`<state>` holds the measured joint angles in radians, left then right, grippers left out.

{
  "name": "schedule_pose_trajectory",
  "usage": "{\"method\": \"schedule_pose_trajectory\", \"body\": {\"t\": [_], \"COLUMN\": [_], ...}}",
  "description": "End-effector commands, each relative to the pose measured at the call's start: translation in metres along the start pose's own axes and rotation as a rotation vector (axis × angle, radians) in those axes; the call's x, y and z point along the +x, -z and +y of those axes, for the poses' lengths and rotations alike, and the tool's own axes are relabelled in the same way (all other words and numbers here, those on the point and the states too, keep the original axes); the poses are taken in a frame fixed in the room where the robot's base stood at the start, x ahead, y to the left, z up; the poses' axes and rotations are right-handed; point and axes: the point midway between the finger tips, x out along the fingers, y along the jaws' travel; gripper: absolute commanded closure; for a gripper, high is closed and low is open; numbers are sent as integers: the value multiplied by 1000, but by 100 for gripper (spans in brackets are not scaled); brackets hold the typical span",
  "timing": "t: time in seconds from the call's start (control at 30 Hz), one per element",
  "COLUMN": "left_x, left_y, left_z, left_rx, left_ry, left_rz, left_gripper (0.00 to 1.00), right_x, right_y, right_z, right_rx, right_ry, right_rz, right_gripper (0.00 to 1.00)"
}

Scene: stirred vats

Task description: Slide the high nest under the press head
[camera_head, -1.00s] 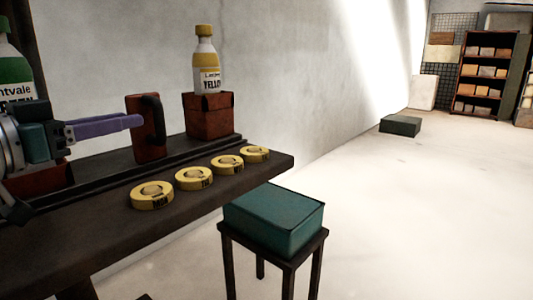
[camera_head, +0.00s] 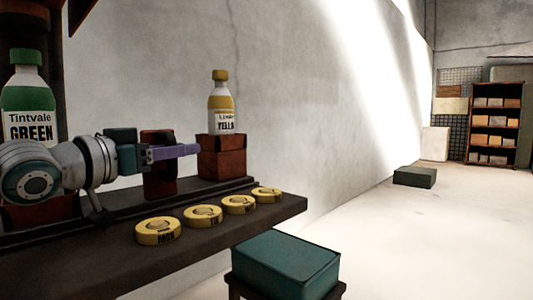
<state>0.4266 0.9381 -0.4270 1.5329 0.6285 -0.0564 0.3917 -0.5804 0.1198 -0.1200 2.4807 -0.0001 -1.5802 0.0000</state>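A red block (camera_head: 228,163) stands on the dark rail of the bench with a yellow-capped bottle (camera_head: 221,103) upright on it. To its left is a dark red upright block (camera_head: 160,184), partly hidden by my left gripper. A green bottle (camera_head: 30,100) stands at the far left above another red block (camera_head: 50,212), mostly behind my arm. My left gripper (camera_head: 198,149) has purple fingers pointing right across the upright block, with tips overlapping the yellow bottle's block; contact cannot be told. The fingers overlap side-on, so their gap is hidden. The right gripper is out of view.
Several yellow discs (camera_head: 158,231) lie along the bench's front edge. A dark red-brown piece (camera_head: 82,10) hangs at the top left. A teal box (camera_head: 287,262) sits on a stool in front. The floor on the right is largely clear.

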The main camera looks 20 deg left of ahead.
Motion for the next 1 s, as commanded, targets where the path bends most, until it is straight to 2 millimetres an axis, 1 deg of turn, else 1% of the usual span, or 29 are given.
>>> {"method": "schedule_pose_trajectory", "body": {"t": [0.1, 0.2, 0.57, 0.67, 0.8, 0.9, 1.0], "left_x": [10, 14, 17, 17, 17, 17, 17], "left_y": [0, 0, 0, 0, 0, 0, 0], "left_z": [0, 0, 0, 0, 0, 0, 0], "left_rx": [-1, 0, 1, 1, 1, 1, 1], "left_ry": [0, 0, 0, 0, 0, -1, -1], "left_rz": [3, 2, 0, 0, 0, 0, 0], "left_gripper": [65, 65, 65, 74, 90, 100, 100], "right_x": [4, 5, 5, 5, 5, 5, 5], "right_y": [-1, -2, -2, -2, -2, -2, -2], "right_z": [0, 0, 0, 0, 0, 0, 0], "right_rx": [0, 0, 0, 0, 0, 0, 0], "right_ry": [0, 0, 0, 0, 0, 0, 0], "right_rz": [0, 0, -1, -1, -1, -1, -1], "right_gripper": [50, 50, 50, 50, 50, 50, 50]}}
